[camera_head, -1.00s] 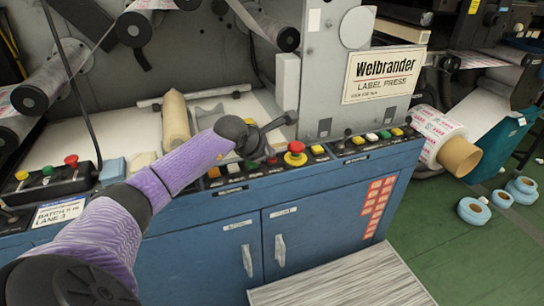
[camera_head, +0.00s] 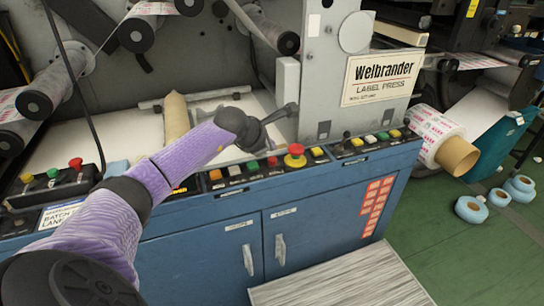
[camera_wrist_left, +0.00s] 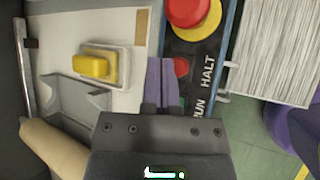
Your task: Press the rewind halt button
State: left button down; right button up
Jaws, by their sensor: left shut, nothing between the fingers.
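A small red button (camera_head: 272,161) sits on the front control panel (camera_head: 222,187), left of a large red mushroom button on a yellow base (camera_head: 295,156). In the left wrist view the small red button (camera_wrist_left: 181,67) is partly covered by my fingers, beside the word HALT on the panel. A green button (camera_head: 252,166) stands left of the red one in the head view. My left gripper (camera_head: 292,108) is shut and empty, above and behind the panel buttons, apart from them. My right gripper is out of view.
Further buttons line the panel, with white (camera_head: 234,170) and orange (camera_head: 215,175) ones to the left. A cardboard-coloured roll (camera_head: 176,118) lies on the web bed. A grey upright (camera_head: 328,75) stands behind.

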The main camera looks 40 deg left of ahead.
aim_at(270, 160)
pick_arm(q)
notch_tip(270, 160, up, 3)
jog(key=shift+r+p, duration=0.1)
jog(key=shift+p, duration=0.8)
jog(key=shift+r+p, duration=0.35)
jog(key=shift+r, duration=0.2)
jog(key=shift+f, duration=0.15)
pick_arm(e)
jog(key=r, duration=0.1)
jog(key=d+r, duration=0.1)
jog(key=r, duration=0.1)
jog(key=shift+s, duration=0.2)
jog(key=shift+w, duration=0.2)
